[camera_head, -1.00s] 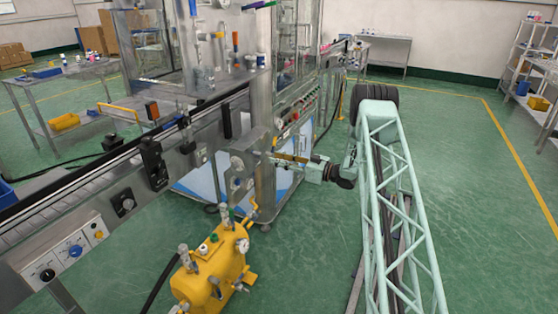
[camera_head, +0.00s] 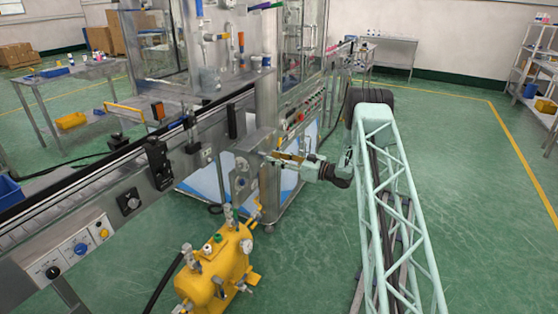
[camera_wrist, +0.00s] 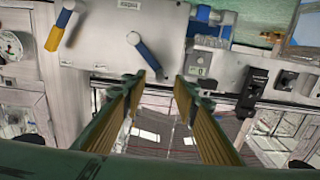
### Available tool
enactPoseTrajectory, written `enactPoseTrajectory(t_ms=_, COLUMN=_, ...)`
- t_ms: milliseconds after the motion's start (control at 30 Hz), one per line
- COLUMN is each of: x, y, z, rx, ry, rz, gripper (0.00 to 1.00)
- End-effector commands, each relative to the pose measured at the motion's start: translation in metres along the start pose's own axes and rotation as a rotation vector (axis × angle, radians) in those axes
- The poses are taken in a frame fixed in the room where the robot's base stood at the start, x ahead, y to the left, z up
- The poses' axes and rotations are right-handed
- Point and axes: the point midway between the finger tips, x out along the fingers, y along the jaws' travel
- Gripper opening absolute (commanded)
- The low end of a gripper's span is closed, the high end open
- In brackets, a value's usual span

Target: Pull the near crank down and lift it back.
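In the wrist view, a crank with a blue handle (camera_wrist: 149,54) hangs from a pale steel panel (camera_wrist: 98,45), slanting down to the right. A second crank with a yellow grip (camera_wrist: 56,34) and a blue-and-white upper end is at the panel's upper left. I cannot tell for sure which is the near crank. My gripper (camera_wrist: 158,78) is open, its two yellow-sided fingers apart. The blue handle's lower end shows just ahead of the gap, closer to the left fingertip; no contact is visible. In the head view my gripper (camera_head: 278,157) is beside the machine; the cranks are hard to make out there.
A steel conveyor (camera_head: 75,195) runs along the left. A yellow tank (camera_head: 218,265) with valves stands on the floor below the gripper. A round gauge (camera_wrist: 12,46) is left of the panel. Open green floor (camera_head: 470,180) lies to the right.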

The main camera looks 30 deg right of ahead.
Motion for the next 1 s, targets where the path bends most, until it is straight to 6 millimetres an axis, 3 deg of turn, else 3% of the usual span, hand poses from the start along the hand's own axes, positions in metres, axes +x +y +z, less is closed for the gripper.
enactPoseTrajectory(t_ms=500, x=0.043, y=-0.001, z=0.0, rx=-0.001, ry=0.0, rz=-0.001, gripper=0.27)
enactPoseTrajectory(t_ms=1000, x=0.05, y=0.0, z=0.0, rx=-0.001, ry=0.0, rz=0.0, gripper=0.27)
